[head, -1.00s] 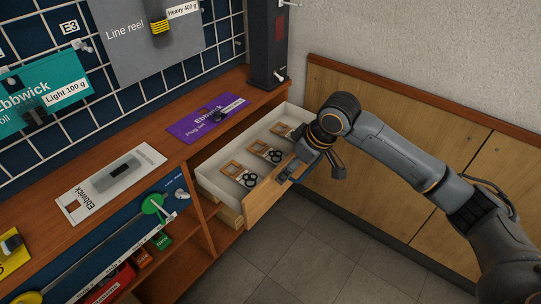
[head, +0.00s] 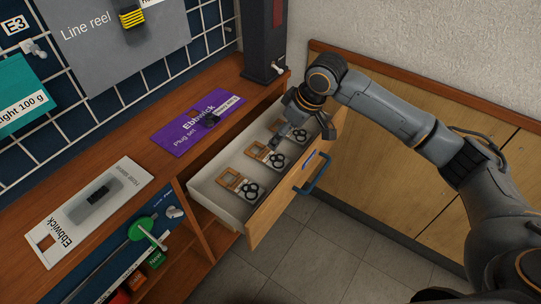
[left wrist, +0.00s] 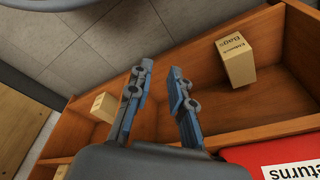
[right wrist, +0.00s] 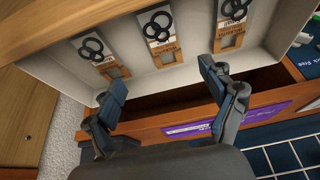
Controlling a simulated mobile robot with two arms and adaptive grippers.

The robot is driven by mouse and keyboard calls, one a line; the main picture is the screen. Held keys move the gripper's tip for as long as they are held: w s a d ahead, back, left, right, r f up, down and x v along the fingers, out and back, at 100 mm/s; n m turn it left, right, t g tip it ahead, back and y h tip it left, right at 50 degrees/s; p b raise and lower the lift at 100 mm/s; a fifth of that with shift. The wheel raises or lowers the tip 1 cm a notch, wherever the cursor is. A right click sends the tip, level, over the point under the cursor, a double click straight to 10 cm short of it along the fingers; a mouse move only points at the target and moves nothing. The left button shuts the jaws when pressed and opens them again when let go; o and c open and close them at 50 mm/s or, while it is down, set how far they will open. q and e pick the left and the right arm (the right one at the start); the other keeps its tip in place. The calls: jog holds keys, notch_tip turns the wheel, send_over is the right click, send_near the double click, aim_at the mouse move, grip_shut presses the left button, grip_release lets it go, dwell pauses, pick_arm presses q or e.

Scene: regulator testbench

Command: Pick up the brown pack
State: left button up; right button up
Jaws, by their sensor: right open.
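Three flat packs with brown card and black rings lie in an open drawer (head: 215,202): a near pack (head: 240,186), a middle pack (head: 266,156) and a far pack, partly hidden by my right gripper (head: 293,116). In the right wrist view, three packs show: left (right wrist: 100,52), middle (right wrist: 160,38) and right (right wrist: 232,22). My right gripper (right wrist: 165,85) is open and empty above the drawer, its fingers below the middle pack in the picture. I cannot tell one pack as browner than the others. My left gripper (left wrist: 158,70) is open and empty, above wooden shelving.
The drawer front has a blue handle (head: 311,173). A purple plug set card (head: 200,122) and a white card (head: 92,205) lie on the countertop. The left wrist view shows a tan box (left wrist: 237,60) and red item (left wrist: 270,155). The floor (head: 345,240) is clear.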

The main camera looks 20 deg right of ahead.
send_over(273, 156)
jog(key=d, duration=0.1)
jog(key=f, duration=0.4)
jog(key=shift+s+d+f+b, duration=0.1)
jog(key=shift+s+f+b, duration=0.25)
jog(key=shift+s+b, duration=0.05)
jog(key=f, duration=0.2)
jog(key=a+f+b, duration=0.1)
jog(key=f, duration=0.1)
jog(key=shift+w+f, duration=0.1)
jog(key=shift+f, duration=0.2)
jog(key=shift+w+f+b, duration=0.1)
jog(key=shift+f+b, duration=0.2)
pick_arm(q)
notch_tip(273, 156, up, 9)
jog(key=w, duration=0.1)
jog(key=shift+w+r, duration=0.15)
jog(key=shift+w, duration=0.05)
jog(key=shift+f, duration=0.5)
jog(key=shift+d+f, duration=0.1)
jog(key=shift+f, duration=0.2)
pick_arm(e)
jog(key=shift+f, duration=0.1)
pick_arm(q)
jog(key=shift+p, duration=0.3)
